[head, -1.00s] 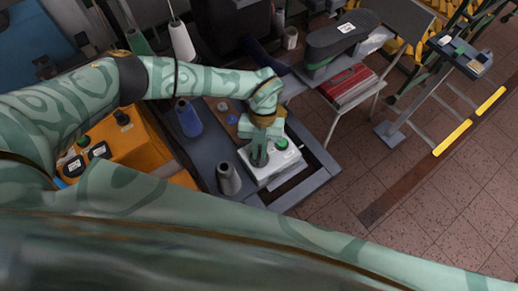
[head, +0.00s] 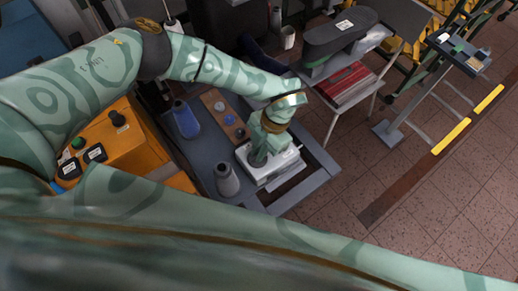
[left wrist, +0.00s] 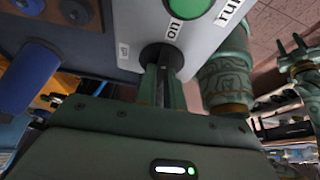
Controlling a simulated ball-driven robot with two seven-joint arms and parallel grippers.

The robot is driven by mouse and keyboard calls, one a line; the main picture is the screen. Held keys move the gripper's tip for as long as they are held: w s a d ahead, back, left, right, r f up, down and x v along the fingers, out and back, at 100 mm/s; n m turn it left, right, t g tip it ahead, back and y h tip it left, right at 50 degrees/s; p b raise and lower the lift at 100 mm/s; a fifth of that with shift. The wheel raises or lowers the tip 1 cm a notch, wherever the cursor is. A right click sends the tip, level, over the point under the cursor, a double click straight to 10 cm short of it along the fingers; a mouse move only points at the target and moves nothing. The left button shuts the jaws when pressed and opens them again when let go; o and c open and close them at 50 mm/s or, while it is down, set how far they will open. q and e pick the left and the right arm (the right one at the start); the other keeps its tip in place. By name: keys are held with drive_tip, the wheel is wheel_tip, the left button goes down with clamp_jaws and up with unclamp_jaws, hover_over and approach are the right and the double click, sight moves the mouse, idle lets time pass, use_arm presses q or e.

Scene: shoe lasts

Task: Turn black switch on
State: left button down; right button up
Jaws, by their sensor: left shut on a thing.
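A white control box (head: 288,163) stands on the grey bench. In the left wrist view its panel (left wrist: 207,45) carries a round black switch (left wrist: 150,53), with an "on" label on its right and another small label on its left. A green button (left wrist: 188,7) marked "run" is beside it. My left gripper (head: 259,158) is over the box, its fingers (left wrist: 163,78) shut on the black switch. The fingers hide most of the switch, so I cannot tell its setting. A patterned green part at the right edge of the left wrist view seems to be my right gripper (left wrist: 300,58); its jaws are unclear.
An orange machine (head: 132,145) with buttons is further left. A small board (head: 222,113) with round knobs lies behind the box. Open tiled floor (head: 410,190) is to the right.

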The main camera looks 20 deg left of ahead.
use_arm(q)
drive_tip(key=shift+m, duration=0.3)
drive_tip(key=c, duration=1.5)
unclamp_jaws()
drive_tip(key=b+v, duration=0.1)
drive_tip(key=v, duration=1.5)
drive_tip(key=shift+r, duration=0.2)
drive_tip(key=shift+s, duration=0.15)
